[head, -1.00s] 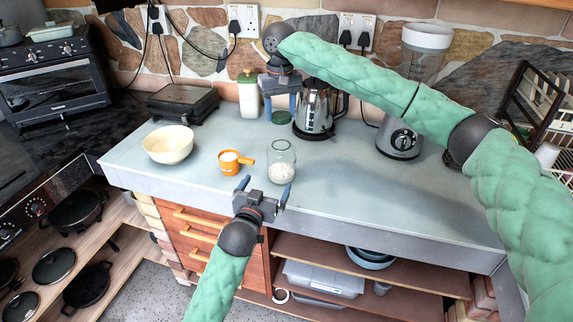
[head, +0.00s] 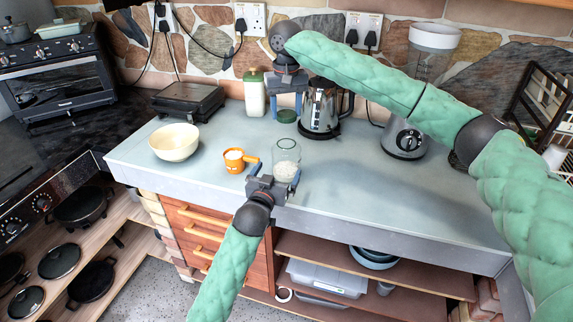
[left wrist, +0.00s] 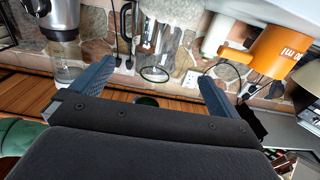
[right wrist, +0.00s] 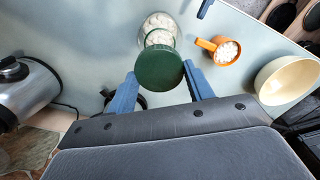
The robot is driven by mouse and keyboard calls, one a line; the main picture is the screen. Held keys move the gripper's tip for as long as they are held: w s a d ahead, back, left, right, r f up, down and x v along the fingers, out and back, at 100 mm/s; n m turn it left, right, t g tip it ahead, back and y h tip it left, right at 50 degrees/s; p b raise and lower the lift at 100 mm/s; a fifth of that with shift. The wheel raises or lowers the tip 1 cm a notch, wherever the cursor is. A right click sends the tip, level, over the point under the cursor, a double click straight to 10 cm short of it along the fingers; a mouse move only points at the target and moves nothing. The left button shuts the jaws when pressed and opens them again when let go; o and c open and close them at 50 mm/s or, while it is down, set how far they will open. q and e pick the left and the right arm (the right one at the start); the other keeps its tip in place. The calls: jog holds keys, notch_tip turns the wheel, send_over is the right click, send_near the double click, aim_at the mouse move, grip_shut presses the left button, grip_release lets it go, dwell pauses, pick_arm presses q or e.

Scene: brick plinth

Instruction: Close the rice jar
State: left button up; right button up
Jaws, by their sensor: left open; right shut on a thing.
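The glass rice jar (head: 286,150) stands upright and uncovered on the counter, with white rice in its lower part. It also shows in the right wrist view (right wrist: 160,22), partly behind the lid. My left gripper (head: 275,174) is open at the jar's near side, its fingers spread about the jar's lower part; I cannot tell whether they touch it. My right gripper (head: 286,103) is shut on the round green lid (head: 286,117), held behind the jar and apart from it. The lid shows between the right fingertips in the right wrist view (right wrist: 159,68).
An orange measuring cup (head: 234,161) stands just left of the jar, and a cream bowl (head: 175,143) farther left. A steel kettle (head: 319,108) and a green-capped bottle (head: 254,97) flank my right gripper. A blender (head: 405,138) stands right. The counter (head: 350,185) right of the jar is clear.

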aim_at(282, 163)
pick_arm(q)
jog(key=shift+x, duration=3.4)
jog(key=shift+c, duration=0.2)
jog(key=c, duration=1.2)
jog(key=shift+c, duration=0.2)
pick_arm(e)
jog(key=shift+f, duration=2.45)
jog(key=shift+f, duration=0.1)
jog(key=shift+f, duration=0.8)
jog(key=shift+f, duration=0.6)
